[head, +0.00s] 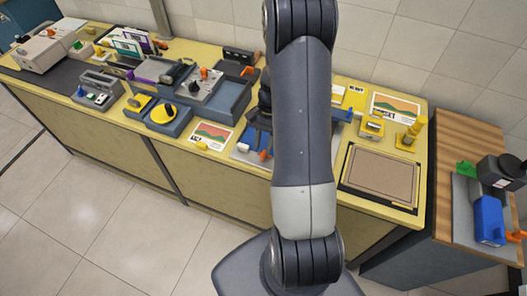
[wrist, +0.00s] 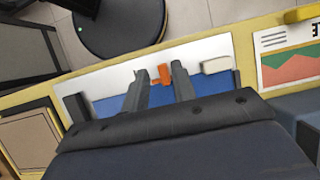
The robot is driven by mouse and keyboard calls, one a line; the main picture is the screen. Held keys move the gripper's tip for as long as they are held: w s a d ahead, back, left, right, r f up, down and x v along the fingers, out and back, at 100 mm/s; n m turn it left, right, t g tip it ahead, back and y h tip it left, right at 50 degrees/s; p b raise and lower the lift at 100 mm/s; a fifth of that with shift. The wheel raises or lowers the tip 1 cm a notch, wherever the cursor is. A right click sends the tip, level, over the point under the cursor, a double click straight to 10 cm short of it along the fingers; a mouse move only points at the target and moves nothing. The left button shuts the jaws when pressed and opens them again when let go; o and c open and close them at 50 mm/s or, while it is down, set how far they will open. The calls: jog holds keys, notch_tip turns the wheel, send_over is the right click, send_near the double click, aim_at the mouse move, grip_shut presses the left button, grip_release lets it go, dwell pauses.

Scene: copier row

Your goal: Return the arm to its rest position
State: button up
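My arm stretches down the middle of the head view and hides part of the counter (head: 215,160). In the wrist view my gripper (wrist: 160,70) points at a white and blue board (wrist: 215,80). Its two grey fingers stand apart with a gap between them. A small orange piece (wrist: 161,76) shows in this gap, with space at its sides, and seems to lie on the board beyond the fingertips. In the head view the board (head: 243,155) is partly hidden by my arm, and the orange piece (head: 262,155) shows on it.
Left of the board are a picture card (head: 211,135), a yellow dial unit (head: 163,113) and grey machines. To the right lie a brown framed panel (head: 382,176) and yellow stands (head: 410,134). A wooden side table (head: 455,135) holds a blue box (head: 488,220). Open floor lies in front.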

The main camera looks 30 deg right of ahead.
jog(key=shift+r, duration=0.3)
dwell(0.5)
